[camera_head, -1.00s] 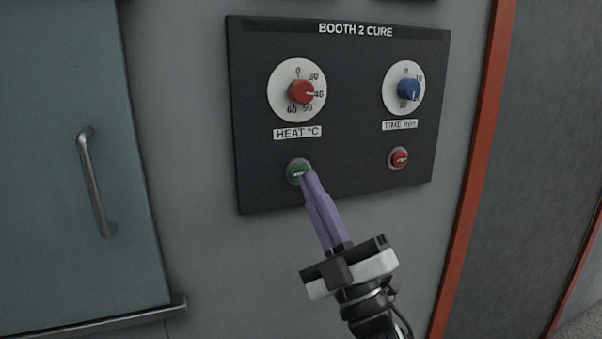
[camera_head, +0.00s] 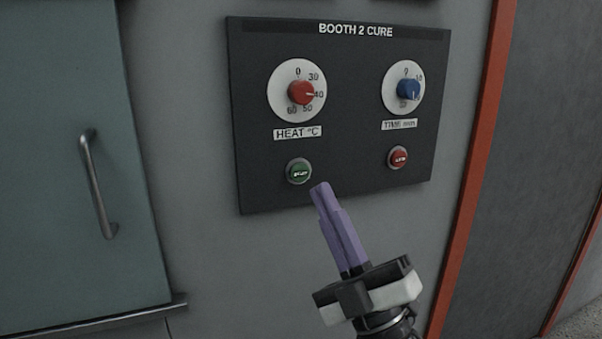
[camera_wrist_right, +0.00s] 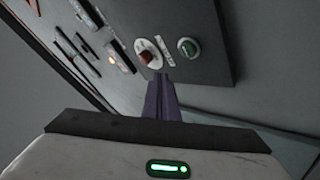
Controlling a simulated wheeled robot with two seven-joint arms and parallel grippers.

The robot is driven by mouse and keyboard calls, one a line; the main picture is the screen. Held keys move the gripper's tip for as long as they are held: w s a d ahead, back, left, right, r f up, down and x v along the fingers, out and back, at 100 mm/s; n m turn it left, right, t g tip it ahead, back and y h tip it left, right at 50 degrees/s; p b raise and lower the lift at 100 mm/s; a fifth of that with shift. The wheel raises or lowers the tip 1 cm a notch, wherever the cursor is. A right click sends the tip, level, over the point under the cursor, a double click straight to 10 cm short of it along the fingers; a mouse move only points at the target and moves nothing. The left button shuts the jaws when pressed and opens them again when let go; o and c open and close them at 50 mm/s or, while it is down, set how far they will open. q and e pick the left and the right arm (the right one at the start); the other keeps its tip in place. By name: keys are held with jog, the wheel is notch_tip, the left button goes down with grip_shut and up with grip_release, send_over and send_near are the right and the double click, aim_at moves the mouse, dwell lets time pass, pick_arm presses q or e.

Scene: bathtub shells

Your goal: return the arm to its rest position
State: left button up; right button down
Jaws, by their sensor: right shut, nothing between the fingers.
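My right gripper (camera_head: 321,188) has purple fingers pressed together with nothing between them. Its tips are just below and right of the green button (camera_head: 299,171), apart from it in the picture, near the lower edge of the black control panel (camera_head: 345,180) marked BOOTH 2 CURE. In the right wrist view the shut fingers (camera_wrist_right: 161,80) point toward the panel, with the red heat knob (camera_wrist_right: 146,56) and the green button (camera_wrist_right: 187,47) beyond them. My left gripper is not in view.
The panel also has a red heat knob (camera_head: 301,92), a blue time knob (camera_head: 408,90) and a red button (camera_head: 399,157). A teal door (camera_head: 50,200) with a metal handle (camera_head: 97,188) is on the left. An orange-red strip (camera_head: 476,170) runs down the right. Bare grey wall lies below the panel.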

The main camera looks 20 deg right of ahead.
notch_tip(320, 180, down, 28)
jog(key=s+d+m+g+h+p, duration=0.1)
jog(key=s+m+g+h+p, duration=0.15)
jog(key=m+g+h, duration=0.45)
pick_arm(q)
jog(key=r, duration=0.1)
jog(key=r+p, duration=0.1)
jog(key=p, duration=0.1)
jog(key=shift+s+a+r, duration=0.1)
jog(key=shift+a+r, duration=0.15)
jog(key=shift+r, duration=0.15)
pick_arm(e)
jog(key=s+a+f+m+g+y, duration=0.1)
jog(key=s+f+m+g+y, duration=0.1)
jog(key=s+f+m+g, duration=0.4)
jog(key=s+f+g, duration=0.4)
jog(key=s+f, duration=0.6)
jog(key=f, duration=0.2)
jog(key=shift+s+a+f, duration=0.3)
jog(key=shift+s+f, duration=0.1)
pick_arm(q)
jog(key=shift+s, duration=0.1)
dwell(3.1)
